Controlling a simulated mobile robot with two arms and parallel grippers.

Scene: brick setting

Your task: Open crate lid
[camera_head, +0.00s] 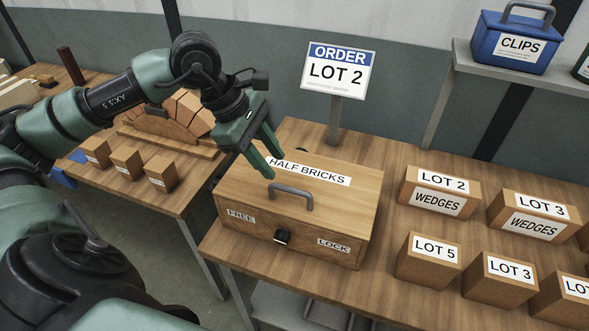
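The wooden crate (300,222) stands on the table with its lid (345,197) shut. The lid carries a "HALF BRICKS" label and a grey arched handle (291,194). On the front face, a black knob (282,236) sits between the labels "FREE" (240,217) and "LOCK" (333,246); I cannot tell which way it is turned. My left gripper (276,168) is above the rear left part of the lid, behind the handle, with its two green fingers apart and nothing between them. Whether the fingertips touch the lid is unclear. My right gripper is not in view.
Wooden boxes labelled "WEDGES" (438,191) and lot numbers (428,260) stand right of the crate. An "ORDER LOT 2" sign (338,70) stands behind it. A blue "CLIPS" box (515,42) is on a raised shelf. A brick arch (170,119) and small blocks are on the left table.

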